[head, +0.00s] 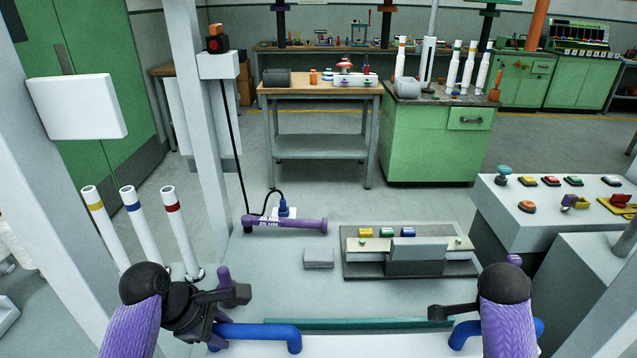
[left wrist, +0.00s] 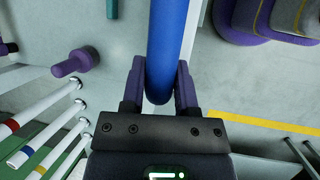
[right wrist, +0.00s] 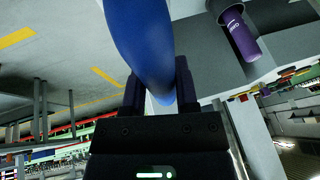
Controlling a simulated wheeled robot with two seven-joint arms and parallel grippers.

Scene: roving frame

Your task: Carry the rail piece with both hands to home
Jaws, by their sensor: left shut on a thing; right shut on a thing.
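The rail piece (head: 370,340) shows as a pale bar with blue handles along the bottom edge of the head view; its lower part is cut off. My left gripper (left wrist: 160,80) is shut on the left blue handle (head: 262,331), which runs up between its purple fingers in the left wrist view (left wrist: 168,40). My right gripper (right wrist: 163,85) is shut on the right blue handle (head: 466,333), which also fills the top middle of the right wrist view (right wrist: 145,40). In the head view my right forearm hides most of that grip. I cannot tell which place is home.
Ahead lie a purple cylinder tool (head: 285,223), a grey block (head: 318,258) and a dark-based fixture with coloured buttons (head: 412,262). White posts (head: 135,215) stand at left. A button console (head: 545,215) is at right. A workbench (head: 320,90) and green cabinet (head: 430,140) stand farther back.

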